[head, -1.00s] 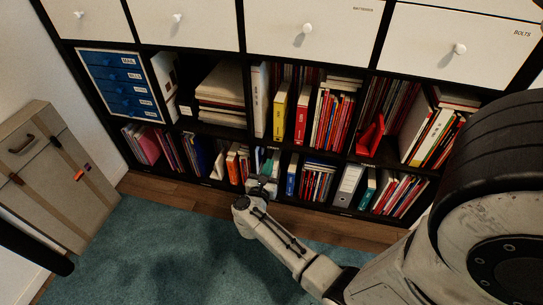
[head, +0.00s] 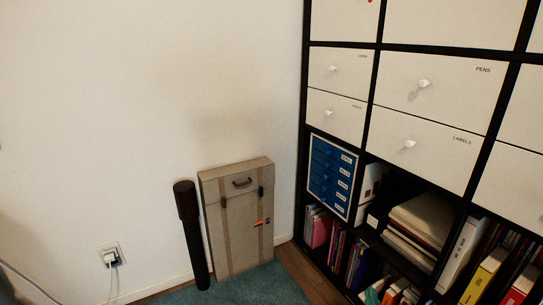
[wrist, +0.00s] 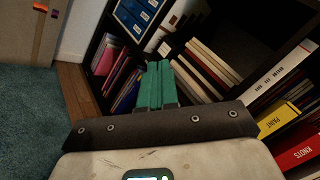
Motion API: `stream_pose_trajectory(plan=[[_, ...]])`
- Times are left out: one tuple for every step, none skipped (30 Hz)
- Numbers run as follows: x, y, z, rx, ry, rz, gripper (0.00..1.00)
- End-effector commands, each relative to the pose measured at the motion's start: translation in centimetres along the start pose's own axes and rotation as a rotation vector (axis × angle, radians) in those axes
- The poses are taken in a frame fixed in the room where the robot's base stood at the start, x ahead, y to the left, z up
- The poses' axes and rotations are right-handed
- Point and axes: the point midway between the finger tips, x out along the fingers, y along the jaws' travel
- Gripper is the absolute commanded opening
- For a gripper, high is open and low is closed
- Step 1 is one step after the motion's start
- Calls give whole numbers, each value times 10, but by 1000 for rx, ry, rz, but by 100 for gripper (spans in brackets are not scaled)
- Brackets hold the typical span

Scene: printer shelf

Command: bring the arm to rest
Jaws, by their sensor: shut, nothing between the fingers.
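My gripper (wrist: 155,85) shows in the wrist view, its two green fingers side by side and shut with nothing between them. Beyond the fingers is the lower part of the black shelf (wrist: 88,48), with books and a stack of papers (wrist: 208,65) behind them. My arm and gripper are out of the head view. How far the fingertips are from the shelf is hard to tell.
In the head view, the shelf's white drawers (head: 440,85) and a blue drawer unit (head: 330,177) fill the right. A beige case (head: 238,220) and a black cylinder (head: 192,235) stand by the wall. Carpet (head: 265,287) is clear in front.

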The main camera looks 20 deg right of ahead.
Motion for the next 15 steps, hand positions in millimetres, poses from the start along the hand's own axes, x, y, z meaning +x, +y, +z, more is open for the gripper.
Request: stream_pose_trajectory(plan=[[-6,13,18,-105,-67,88,0],[-9,21,29,-173,-107,138,0],[-16,32,41,-264,-162,205,0],[-21,40,49,-334,-203,255,0],[-28,48,56,-404,-244,302,0],[-37,58,65,-496,-299,365,0],[-45,65,70,-567,-340,411,0],[-53,72,75,-638,-382,455,0],[-66,81,79,-732,-437,515,0],[-75,86,81,-803,-478,558,0],[-84,91,83,-874,-520,601,0],[-98,97,83,-966,-574,658,0],[-108,101,82,-1036,-615,700,0],[-118,103,81,-1105,-656,742,0],[-132,106,78,-1194,-710,800,0]])
